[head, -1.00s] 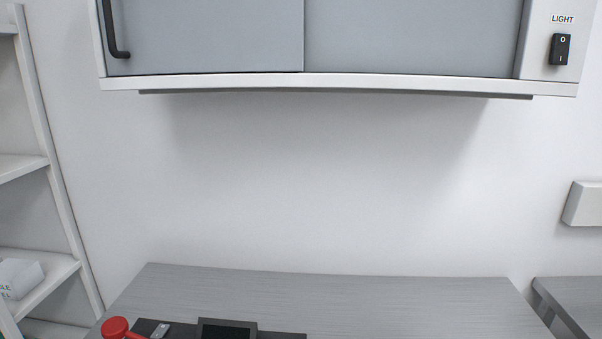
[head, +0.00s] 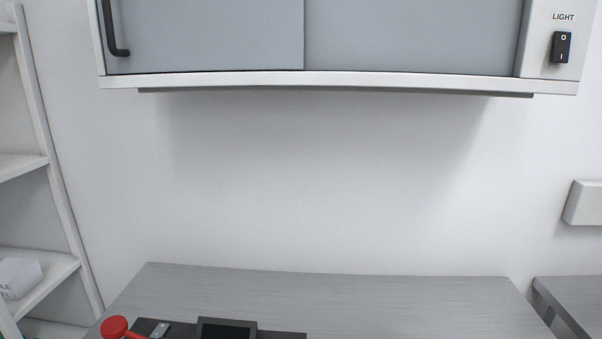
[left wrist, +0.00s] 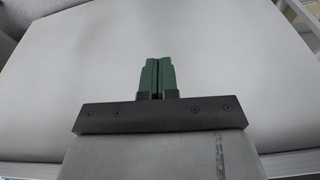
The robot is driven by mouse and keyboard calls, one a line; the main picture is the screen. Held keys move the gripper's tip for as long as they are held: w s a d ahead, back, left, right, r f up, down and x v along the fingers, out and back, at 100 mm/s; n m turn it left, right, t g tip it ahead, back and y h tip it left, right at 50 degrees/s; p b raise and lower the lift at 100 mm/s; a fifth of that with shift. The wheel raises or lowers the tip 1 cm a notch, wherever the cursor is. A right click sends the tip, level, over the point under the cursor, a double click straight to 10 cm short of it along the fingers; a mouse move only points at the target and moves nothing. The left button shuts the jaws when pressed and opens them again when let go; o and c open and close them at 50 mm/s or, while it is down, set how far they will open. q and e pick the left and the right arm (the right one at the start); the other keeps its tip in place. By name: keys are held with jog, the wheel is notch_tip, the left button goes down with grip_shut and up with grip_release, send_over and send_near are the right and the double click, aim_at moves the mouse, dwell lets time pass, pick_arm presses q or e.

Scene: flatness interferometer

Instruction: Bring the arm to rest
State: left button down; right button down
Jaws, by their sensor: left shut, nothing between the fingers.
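My left gripper (left wrist: 158,78) shows in the left wrist view. Its two green fingers are together, with nothing held between them. They stand out from a dark crossbar, in front of a broad, plain pale surface. Neither arm shows in the head view, and my right gripper is in no view.
A grey bench top (head: 330,298) carries a red-knobbed device with a dark screen (head: 228,330) at its front left. A wall cabinet (head: 410,40) with a light switch (head: 560,47) hangs above. White shelves (head: 48,130) stand at left. A second bench (head: 575,300) is at right.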

pick_arm(q)
jog(key=s+a+f+g, duration=0.1)
jog(key=s+f, duration=0.8)
jog(key=f, duration=0.4)
jog(key=s+a+f, duration=0.2)
jog(key=s+f, duration=0.7)
jog(key=f, duration=0.5)
jog(key=shift+s+a+g+b, duration=0.15)
jog(key=shift+s+g+b, duration=0.15)
jog(key=shift+s+g, duration=0.1)
